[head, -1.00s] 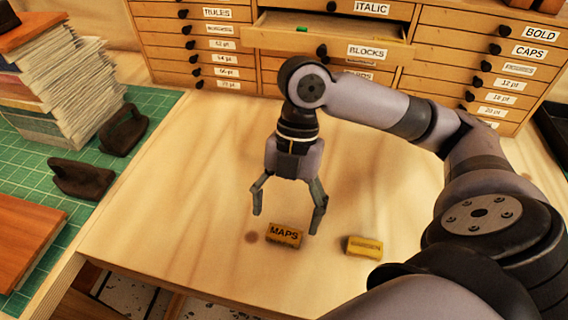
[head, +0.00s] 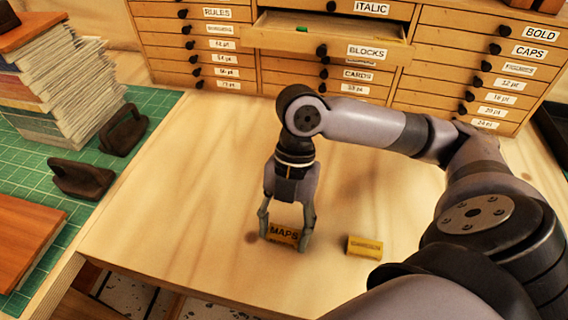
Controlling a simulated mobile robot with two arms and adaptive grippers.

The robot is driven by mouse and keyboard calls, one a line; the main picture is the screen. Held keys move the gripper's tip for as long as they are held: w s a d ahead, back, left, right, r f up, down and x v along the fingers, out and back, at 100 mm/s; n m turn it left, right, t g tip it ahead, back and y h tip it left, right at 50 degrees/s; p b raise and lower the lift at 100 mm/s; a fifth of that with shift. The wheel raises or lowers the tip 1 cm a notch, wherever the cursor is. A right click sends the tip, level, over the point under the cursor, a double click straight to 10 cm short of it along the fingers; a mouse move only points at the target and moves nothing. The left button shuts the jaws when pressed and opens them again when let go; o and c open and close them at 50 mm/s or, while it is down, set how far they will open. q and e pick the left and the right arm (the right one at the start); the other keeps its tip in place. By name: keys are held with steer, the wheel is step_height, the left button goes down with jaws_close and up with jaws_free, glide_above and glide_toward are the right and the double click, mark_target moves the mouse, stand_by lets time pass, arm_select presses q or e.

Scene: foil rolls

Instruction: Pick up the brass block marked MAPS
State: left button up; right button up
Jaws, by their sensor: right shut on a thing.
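The brass block marked MAPS (head: 284,233) lies on the wooden tabletop near the front edge, its lettering facing up toward me. My right gripper (head: 285,237) has come down over it from above, one finger at each end of the block. The fingers are shut on it and hide its ends. The block looks to be at table height; I cannot tell whether it is clear of the wood. My left gripper is not in view.
A second brass block (head: 364,246) with small, unreadable lettering lies just right. Behind stands a cabinet of labelled drawers, with the BLOCKS drawer (head: 330,40) pulled open. At left are a green cutting mat (head: 25,160), a paper stack (head: 75,85) and two dark iron tools (head: 82,179).

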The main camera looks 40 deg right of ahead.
steer(key=c, duration=0.8)
steer(key=shift+c, duration=0.3)
steer(key=shift+r, duration=0.1)
